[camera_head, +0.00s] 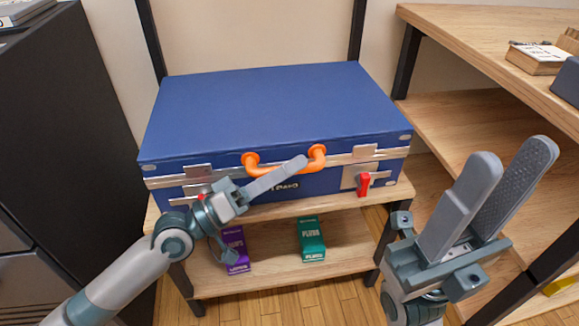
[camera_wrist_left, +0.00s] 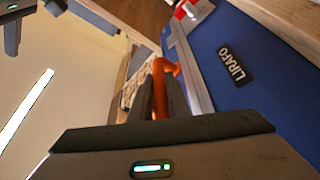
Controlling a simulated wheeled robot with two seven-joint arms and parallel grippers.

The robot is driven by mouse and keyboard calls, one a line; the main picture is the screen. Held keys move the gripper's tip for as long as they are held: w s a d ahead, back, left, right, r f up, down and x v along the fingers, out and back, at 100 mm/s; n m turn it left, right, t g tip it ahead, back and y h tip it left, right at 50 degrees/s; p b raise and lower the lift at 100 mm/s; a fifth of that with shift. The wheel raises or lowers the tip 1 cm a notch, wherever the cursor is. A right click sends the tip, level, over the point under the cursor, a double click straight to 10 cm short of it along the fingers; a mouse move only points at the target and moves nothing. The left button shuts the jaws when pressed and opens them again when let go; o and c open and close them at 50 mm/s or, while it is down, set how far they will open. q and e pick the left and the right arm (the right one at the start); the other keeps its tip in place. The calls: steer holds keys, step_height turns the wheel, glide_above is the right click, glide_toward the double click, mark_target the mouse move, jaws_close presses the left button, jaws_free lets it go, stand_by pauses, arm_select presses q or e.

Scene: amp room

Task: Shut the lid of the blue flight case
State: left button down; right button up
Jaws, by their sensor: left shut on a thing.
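The blue flight case (camera_head: 275,105) sits on the upper board of a small wooden rack, its lid down over the base. Silver edging runs along the front seam; I cannot tell whether a thin gap remains. An orange handle (camera_head: 318,153) is on the front, with red latches (camera_head: 363,184) lower down. My left gripper (camera_head: 298,165) reaches in from the left and is shut on the handle; the wrist view shows the orange handle (camera_wrist_left: 159,80) at the fingers. My right gripper (camera_head: 512,158) is open and empty, right of the case.
A purple box (camera_head: 236,250) and a green box (camera_head: 311,240) stand on the lower shelf (camera_head: 270,282). A dark cabinet (camera_head: 60,120) is at left. Wooden shelving (camera_head: 470,35) with books (camera_head: 540,58) stands close at right. Black rack posts rise behind the case.

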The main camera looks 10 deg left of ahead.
arm_select(q)
steer(key=c, duration=2)
jaws_free()
steer(key=shift+s+d+f, duration=0.1)
steer(key=shift+s+f, duration=0.05)
steer(key=shift+f, duration=0.5)
steer(key=shift+r, duration=0.1)
steer(key=shift+r, duration=0.15)
steer(key=shift+r, duration=0.1)
